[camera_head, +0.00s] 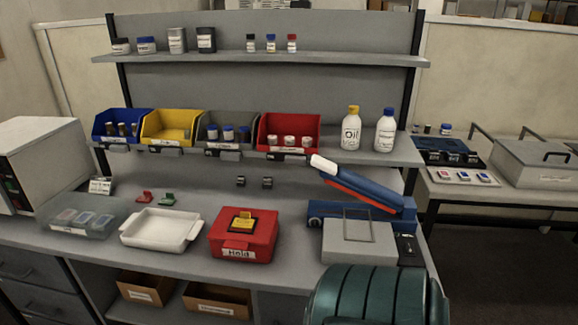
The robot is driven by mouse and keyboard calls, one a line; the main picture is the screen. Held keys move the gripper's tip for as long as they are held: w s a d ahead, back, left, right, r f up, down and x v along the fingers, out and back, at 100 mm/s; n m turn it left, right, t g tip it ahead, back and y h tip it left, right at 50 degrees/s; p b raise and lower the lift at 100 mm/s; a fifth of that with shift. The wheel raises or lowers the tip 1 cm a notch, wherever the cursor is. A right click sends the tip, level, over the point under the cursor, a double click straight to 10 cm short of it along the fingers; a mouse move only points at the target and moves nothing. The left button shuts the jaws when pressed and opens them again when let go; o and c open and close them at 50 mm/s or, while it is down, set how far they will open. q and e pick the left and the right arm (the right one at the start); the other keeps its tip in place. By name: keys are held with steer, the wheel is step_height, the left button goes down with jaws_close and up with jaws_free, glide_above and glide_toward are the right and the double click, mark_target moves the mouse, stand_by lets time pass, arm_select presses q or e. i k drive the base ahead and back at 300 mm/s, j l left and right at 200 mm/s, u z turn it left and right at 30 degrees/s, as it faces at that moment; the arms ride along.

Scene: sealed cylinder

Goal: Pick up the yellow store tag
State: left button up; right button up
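A small yellow tag (243,218) sits on the dark patch on top of the red box (231,248) marked "Hold", near the middle of the bench. Its shape resembles the small red tag (145,197) and green tag (168,199) lying farther back on the bench to the left. Any writing on the yellow tag is too small to read. Neither of my grippers shows in the head view.
A white tray (160,244) stands left of the red box. A blue hinged device (368,186) with a raised arm and a grey box (357,250) are to its right. A dark teal ribbed shape (365,296) covers the bottom edge. Bins (289,131) line the low shelf behind.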

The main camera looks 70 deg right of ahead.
mark_target(244, 222)
steer(key=z, duration=1.75)
